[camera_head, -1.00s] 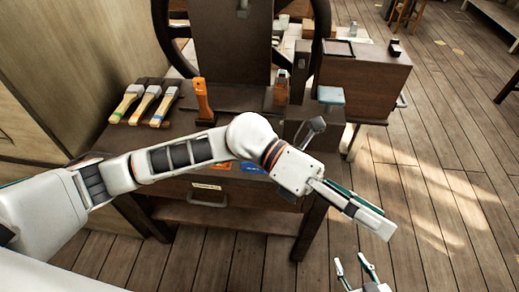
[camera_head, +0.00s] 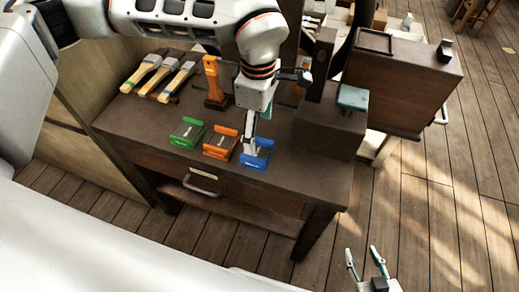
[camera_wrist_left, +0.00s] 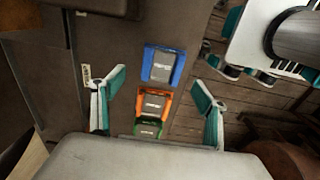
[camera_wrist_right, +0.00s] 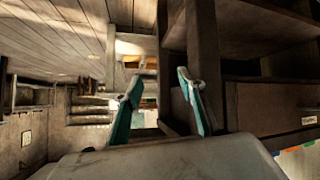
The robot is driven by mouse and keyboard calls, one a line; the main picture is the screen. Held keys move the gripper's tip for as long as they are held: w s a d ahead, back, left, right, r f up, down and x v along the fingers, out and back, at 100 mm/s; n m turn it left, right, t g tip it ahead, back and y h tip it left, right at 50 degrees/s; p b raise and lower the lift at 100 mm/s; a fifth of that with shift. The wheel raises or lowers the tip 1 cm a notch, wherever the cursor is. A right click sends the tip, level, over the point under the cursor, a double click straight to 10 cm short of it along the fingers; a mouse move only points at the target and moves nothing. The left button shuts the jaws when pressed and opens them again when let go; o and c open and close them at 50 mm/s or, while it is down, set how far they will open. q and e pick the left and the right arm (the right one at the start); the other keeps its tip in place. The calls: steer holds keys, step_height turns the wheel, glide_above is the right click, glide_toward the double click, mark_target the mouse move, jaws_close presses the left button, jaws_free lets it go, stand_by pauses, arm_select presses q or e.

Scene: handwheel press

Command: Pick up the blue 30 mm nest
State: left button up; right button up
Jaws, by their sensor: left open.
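The blue nest (camera_head: 257,155) lies on the wooden bench, rightmost in a row with an orange nest (camera_head: 220,142) and a green nest (camera_head: 187,134). In the left wrist view the blue nest (camera_wrist_left: 163,65) lies ahead of and between the open fingers. My left gripper (camera_head: 250,143) points down above the blue nest and hides part of it; it is open and empty. I cannot tell its exact height. My right gripper (camera_head: 364,262) is open and empty, low in front of the bench; its spread fingers also show in the right wrist view (camera_wrist_right: 158,100).
Several brushes (camera_head: 160,76) and an orange-handled tool (camera_head: 213,82) lie or stand behind the nests. A dark block with a teal pad (camera_head: 352,98) stands to the right. The bench's front strip (camera_head: 300,185) is clear.

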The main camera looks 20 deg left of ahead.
mark_target(257, 152)
arm_select(q)
steer(key=f, duration=0.6)
steer(key=shift+s+a+b, duration=0.15)
steer(key=shift+s+b, duration=0.15)
steer(key=shift+s, duration=0.05)
steer(key=shift+w+f, duration=0.1)
steer(key=shift+f, duration=0.4)
steer(key=shift+r, duration=0.1)
steer(key=c, duration=1.6)
steer(key=shift+o, duration=0.2)
